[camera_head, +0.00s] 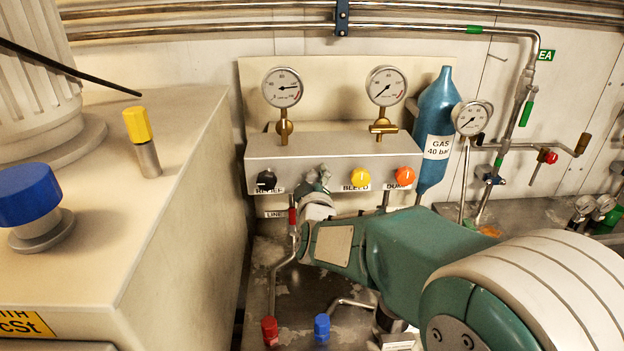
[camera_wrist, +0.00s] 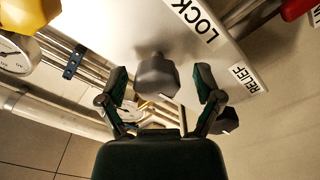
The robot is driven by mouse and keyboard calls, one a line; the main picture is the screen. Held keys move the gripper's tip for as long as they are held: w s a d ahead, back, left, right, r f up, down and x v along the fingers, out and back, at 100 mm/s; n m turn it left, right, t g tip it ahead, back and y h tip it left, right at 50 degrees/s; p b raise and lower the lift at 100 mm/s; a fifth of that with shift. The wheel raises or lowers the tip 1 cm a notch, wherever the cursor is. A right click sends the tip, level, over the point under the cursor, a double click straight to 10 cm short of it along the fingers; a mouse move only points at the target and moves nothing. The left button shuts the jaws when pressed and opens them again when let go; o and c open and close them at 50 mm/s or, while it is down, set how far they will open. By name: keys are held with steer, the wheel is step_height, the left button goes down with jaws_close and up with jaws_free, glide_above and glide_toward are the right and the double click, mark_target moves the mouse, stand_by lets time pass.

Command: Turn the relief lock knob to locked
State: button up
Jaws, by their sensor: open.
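In the wrist view a dark grey knob (camera_wrist: 156,77) stands out from the pale panel (camera_wrist: 125,30) near the label LOCK (camera_wrist: 196,18). My gripper (camera_wrist: 161,88) is open, with one finger on each side of this knob. Gaps show between the fingers and the knob, and I see no grip on it. In the head view my gripper (camera_head: 319,178) is at the front of the panel box (camera_head: 320,148), between the black relief knob and the yellow bleed knob. There it hides the lock knob and its label. I cannot tell the knob's turned position.
The black relief knob (camera_head: 266,180) is close left; it shows beside a finger in the wrist view (camera_wrist: 227,120). The yellow bleed knob (camera_head: 360,178) and orange dump knob (camera_head: 404,176) are to the right. Gauges (camera_head: 283,87) stand above. A tank top (camera_head: 160,190) bounds the left.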

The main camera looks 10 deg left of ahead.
steer(key=shift+d, duration=0.1)
steer(key=c, duration=1.2)
steer(key=shift+o, duration=0.2)
steer(key=shift+m, duration=0.4)
steer(key=m, duration=0.3)
steer(key=shift+m, duration=0.4)
steer(key=m, duration=0.4)
steer(key=shift+m, duration=0.3)
steer(key=m, duration=0.8)
steer(key=shift+f+m, duration=0.1)
steer(key=shift+m, duration=0.2)
